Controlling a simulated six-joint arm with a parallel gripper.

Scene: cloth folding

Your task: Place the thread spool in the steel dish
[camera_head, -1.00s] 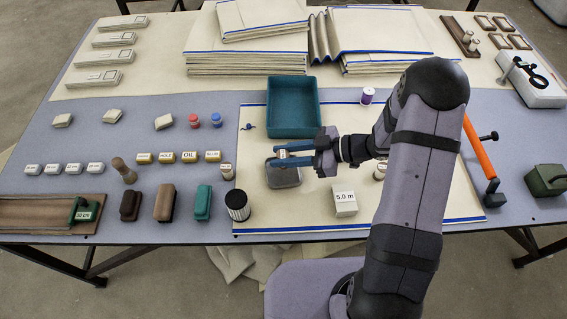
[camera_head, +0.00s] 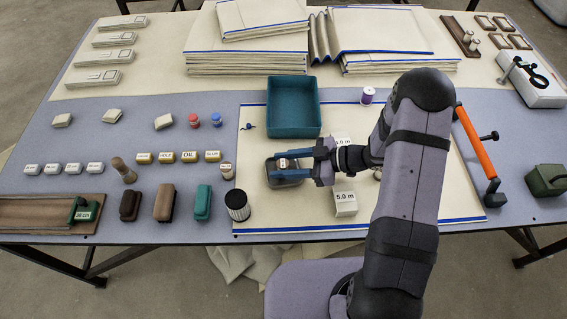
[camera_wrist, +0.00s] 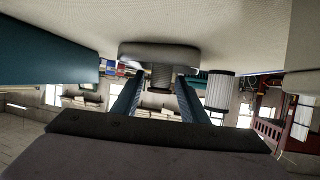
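The steel dish (camera_head: 272,183) is a shallow grey rounded dish on the cream cloth, below the teal bin. A small spool-like piece with a pale top (camera_head: 283,163) sits at the dish, between my fingers. In the wrist view it shows as a dark ribbed cylinder (camera_wrist: 160,76) against the dish (camera_wrist: 160,53). My gripper (camera_head: 280,163) is over the dish from the right, its blue fingers spread with a gap on both sides of the piece. The fingers also show in the wrist view (camera_wrist: 160,82). A purple thread spool (camera_head: 367,96) stands apart, right of the bin.
The teal bin (camera_head: 293,132) stands just behind the dish. A black-and-white striped cylinder (camera_head: 237,205) and a small labelled spool (camera_head: 227,171) stand left of it. Cream cloth is bare in front of the dish.

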